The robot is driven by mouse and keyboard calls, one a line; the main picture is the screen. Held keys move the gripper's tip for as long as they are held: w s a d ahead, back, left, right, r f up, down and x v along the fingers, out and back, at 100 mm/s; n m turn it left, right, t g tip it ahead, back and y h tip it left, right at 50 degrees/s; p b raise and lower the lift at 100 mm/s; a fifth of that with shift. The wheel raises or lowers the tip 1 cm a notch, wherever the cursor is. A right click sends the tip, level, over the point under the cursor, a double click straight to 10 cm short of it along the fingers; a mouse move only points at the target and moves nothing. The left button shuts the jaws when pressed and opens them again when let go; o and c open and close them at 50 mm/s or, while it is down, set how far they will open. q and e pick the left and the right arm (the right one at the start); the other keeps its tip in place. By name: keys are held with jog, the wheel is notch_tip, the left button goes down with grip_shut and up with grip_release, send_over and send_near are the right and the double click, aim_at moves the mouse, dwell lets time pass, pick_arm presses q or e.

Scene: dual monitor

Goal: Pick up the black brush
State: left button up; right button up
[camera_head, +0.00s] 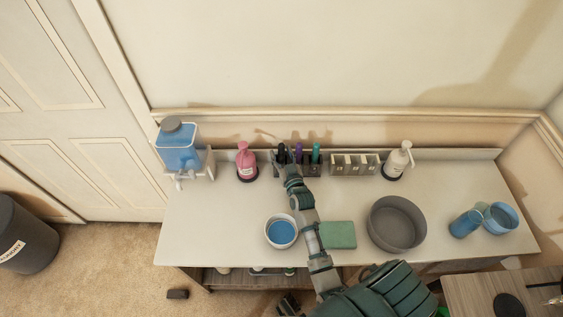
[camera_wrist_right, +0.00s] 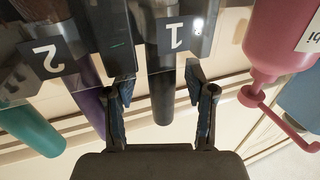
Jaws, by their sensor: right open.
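The black brush (camera_head: 281,152) stands in a holder at the back of the white table. In the right wrist view its dark handle (camera_wrist_right: 163,98) sticks out of the clear slot labelled 1. My right gripper (camera_wrist_right: 160,90) is open, with one finger on each side of the handle and visible gaps to it; depth is hard to judge. In the head view the right gripper (camera_head: 287,166) is just in front of the holder and partly hides it. A dark shape at the bottom edge may be my left gripper (camera_head: 288,304); its jaws are unclear.
Purple (camera_head: 299,152) and teal (camera_head: 316,152) handles stand to the brush's right. A pink bottle (camera_head: 246,162) is close on the left. A blue bowl (camera_head: 281,232), green sponge (camera_head: 338,235) and grey basin (camera_head: 397,224) lie nearer the front, around my arm.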

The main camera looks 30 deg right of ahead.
jog(key=shift+w+d, duration=0.1)
jog(key=shift+c, duration=0.3)
jog(key=shift+a, duration=0.25)
grip_shut()
jog(key=shift+r, duration=0.1)
